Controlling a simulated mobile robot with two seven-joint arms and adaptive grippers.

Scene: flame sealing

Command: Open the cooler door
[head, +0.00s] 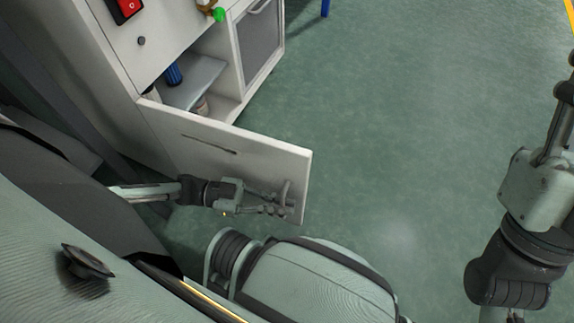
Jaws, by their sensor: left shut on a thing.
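The white cooler door (224,148) stands swung out from the white cabinet (130,55), with its opening exposed. Its handle (284,197) is near the door's free edge. My left gripper (275,204) is shut on this handle, on the near face of the door. The fingers partly hide the handle. Part of my right arm shows at the right edge, but its gripper is out of view.
Inside the opening are a shelf (198,84) and a blue item (173,75). A second compartment with a grey panel (262,42) is beyond. A red switch (127,9) is on the cabinet. Open green floor (400,110) lies to the right.

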